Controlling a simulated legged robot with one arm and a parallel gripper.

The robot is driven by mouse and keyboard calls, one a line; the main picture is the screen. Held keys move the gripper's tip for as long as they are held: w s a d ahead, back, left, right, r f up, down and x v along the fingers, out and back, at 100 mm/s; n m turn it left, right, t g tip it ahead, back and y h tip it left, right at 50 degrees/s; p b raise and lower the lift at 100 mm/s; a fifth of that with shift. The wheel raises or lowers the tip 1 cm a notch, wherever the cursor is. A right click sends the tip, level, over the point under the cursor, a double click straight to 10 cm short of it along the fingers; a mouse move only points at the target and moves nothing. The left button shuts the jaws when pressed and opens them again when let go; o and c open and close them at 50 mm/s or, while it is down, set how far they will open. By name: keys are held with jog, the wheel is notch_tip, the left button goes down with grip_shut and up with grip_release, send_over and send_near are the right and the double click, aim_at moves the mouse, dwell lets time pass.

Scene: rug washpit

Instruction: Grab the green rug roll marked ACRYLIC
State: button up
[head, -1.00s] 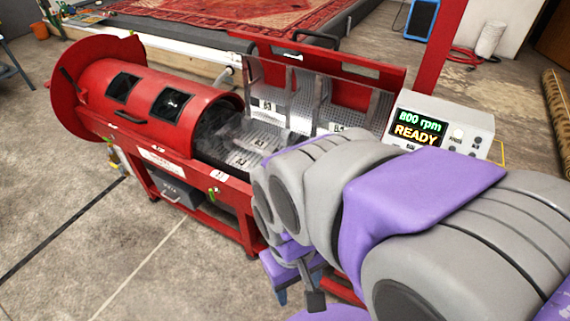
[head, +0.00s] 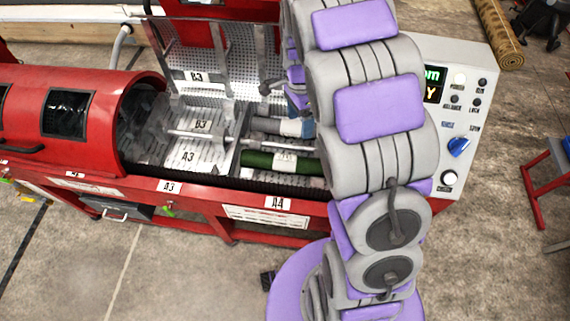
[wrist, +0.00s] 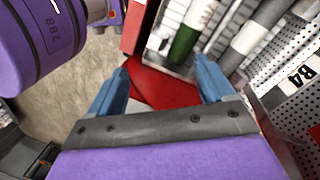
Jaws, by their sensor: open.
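The green rug roll (head: 262,160) lies in the compartment marked A4, with a pale label band around it. The lettering on the band is too small to read. In the wrist view the green roll (wrist: 184,45) shows beyond my fingertips, with its white band at the top edge. My gripper (wrist: 163,68) is open, with nothing between its blue fingers, and is apart from the roll. In the head view my arm hides the roll's right end and most of the gripper.
A grey-blue roll (head: 268,125) with a pale band lies behind the green one. A divider (head: 233,152) separates them from the A3 compartment. The raised perforated lid (head: 232,80) stands behind. The red drum (head: 125,115) is left, and the control box (head: 470,75) right.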

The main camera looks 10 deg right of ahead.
jog(key=w+f+m+b, duration=0.2)
jog(key=w+f+m, duration=0.55)
jog(key=f, duration=0.75)
jog(key=n+b, duration=0.1)
jog(key=b, duration=0.2)
send_near(287, 158)
jog(key=shift+y, duration=0.3)
jog(key=f, duration=0.7)
jog(key=shift+s+d, duration=0.1)
jog(key=shift+s, duration=0.3)
jog(key=shift+s+a+f+b, duration=0.1)
jog(key=shift+s+f+b, duration=0.2)
jog(key=shift+f, duration=0.55)
jog(key=shift+s+a+f+b, duration=0.1)
jog(key=shift+f+b, duration=0.35)
jog(key=shift+f, duration=0.45)
jog(key=shift+s+a+f+b, duration=0.1)
jog(key=shift+s+f+b, duration=0.2)
jog(key=shift+f, duration=0.55)
jog(key=shift+w, duration=0.15)
jog(key=shift+r, duration=0.1)
jog(key=c, duration=1.2)
